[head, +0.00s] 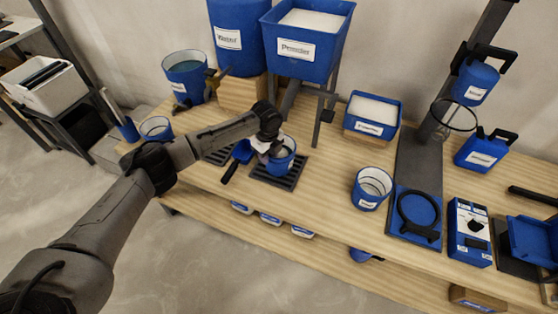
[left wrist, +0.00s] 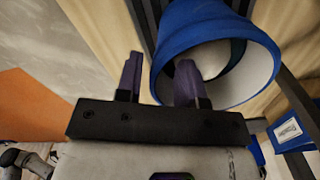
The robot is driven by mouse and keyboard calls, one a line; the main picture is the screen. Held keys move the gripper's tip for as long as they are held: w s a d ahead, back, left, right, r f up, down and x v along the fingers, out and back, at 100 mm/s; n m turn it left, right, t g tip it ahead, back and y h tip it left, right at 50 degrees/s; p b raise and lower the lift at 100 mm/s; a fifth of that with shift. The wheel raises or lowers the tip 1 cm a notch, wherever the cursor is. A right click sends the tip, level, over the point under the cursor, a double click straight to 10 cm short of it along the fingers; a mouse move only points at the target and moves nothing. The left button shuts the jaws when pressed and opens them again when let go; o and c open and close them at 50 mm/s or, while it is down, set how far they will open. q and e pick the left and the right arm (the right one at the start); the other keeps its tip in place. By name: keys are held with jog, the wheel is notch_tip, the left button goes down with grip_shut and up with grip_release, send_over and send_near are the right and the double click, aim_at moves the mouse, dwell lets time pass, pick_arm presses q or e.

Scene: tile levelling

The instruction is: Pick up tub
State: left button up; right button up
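A blue tub (head: 283,168) with a pale inside stands on a black slatted grate (head: 292,178) near the middle of the bench. My left gripper (head: 268,148) is at the tub's rim, partly hiding it. In the left wrist view, the tub (left wrist: 180,40) shows large with its white inner wall toward me. My left gripper (left wrist: 160,80) is open there, one finger outside the tub wall and the other reaching inside its mouth. A gap shows between the outer finger and the wall. My right gripper is not in view.
A blue scoop (head: 237,160) lies just left of the tub. Another blue tub (head: 371,188) stands to the right. The Powder hopper (head: 302,50) stands on legs behind. A labelled blue bin (head: 371,115) is at the back right. Bare wood lies between the grate and the right tub.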

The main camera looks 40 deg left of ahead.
pick_arm(q)
notch_tip(320, 180, down, 3)
jog(key=shift+r+b, duration=0.1)
jog(key=shift+b, duration=0.25)
grip_shut()
jog(key=shift+r, duration=0.1)
jog(key=shift+a+f, duration=0.1)
jog(key=shift+f, duration=0.15)
dwell(0.7)
jog(key=shift+r, duration=0.1)
